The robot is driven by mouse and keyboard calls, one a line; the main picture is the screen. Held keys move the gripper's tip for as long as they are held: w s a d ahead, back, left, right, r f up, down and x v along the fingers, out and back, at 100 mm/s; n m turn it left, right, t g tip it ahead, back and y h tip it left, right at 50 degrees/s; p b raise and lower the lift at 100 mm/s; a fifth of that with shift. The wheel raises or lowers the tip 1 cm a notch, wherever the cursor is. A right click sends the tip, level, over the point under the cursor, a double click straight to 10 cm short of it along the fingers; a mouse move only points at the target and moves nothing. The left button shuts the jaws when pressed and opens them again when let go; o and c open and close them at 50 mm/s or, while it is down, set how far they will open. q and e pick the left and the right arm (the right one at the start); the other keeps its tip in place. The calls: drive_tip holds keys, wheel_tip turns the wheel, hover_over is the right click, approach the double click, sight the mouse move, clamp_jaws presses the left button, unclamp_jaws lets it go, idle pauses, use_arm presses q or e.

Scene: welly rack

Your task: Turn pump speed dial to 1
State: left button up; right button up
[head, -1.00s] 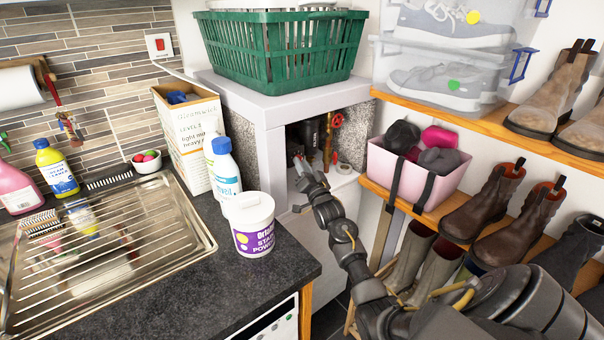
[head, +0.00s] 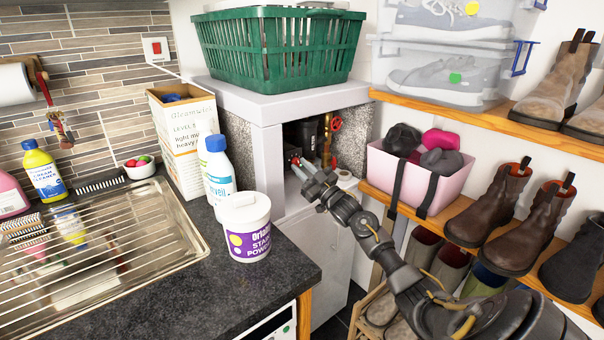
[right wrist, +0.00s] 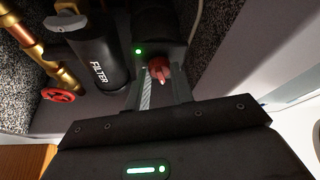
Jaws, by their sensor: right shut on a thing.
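The red pump speed dial (right wrist: 160,70) is on the end of a dark pump body (right wrist: 160,22) with a small green light. In the right wrist view a pale pointer shows on the dial, but no numbers are legible. My right gripper (right wrist: 160,80) has one finger on each side of the dial and is shut on it. In the head view the right gripper (head: 298,165) reaches into the open cupboard, and its tips partly hide the dial. My left gripper is not in view.
Beside the pump are a black filter cylinder (right wrist: 101,58), brass pipes (right wrist: 22,35) and a red valve wheel (right wrist: 58,95). The cupboard's walls are close around my gripper. A white tub (head: 247,228) stands on the counter, and a pink bin (head: 416,182) is on the shelf at right.

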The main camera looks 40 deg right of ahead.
drive_tip(key=shift+f+n+y, duration=0.1)
drive_tip(key=shift+n+y, duration=0.3)
drive_tip(key=shift+n, duration=0.2)
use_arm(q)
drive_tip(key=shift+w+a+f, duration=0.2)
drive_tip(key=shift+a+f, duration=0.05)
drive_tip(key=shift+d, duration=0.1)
use_arm(e)
drive_tip(key=shift+n, duration=0.3)
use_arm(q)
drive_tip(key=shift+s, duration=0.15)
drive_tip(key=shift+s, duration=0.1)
use_arm(e)
drive_tip(key=o, duration=1)
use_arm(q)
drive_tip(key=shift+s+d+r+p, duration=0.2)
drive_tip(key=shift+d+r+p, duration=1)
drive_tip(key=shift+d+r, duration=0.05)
use_arm(e)
drive_tip(key=v, duration=1)
drive_tip(key=shift+s+d, duration=0.15)
drive_tip(key=shift+s, duration=0.3)
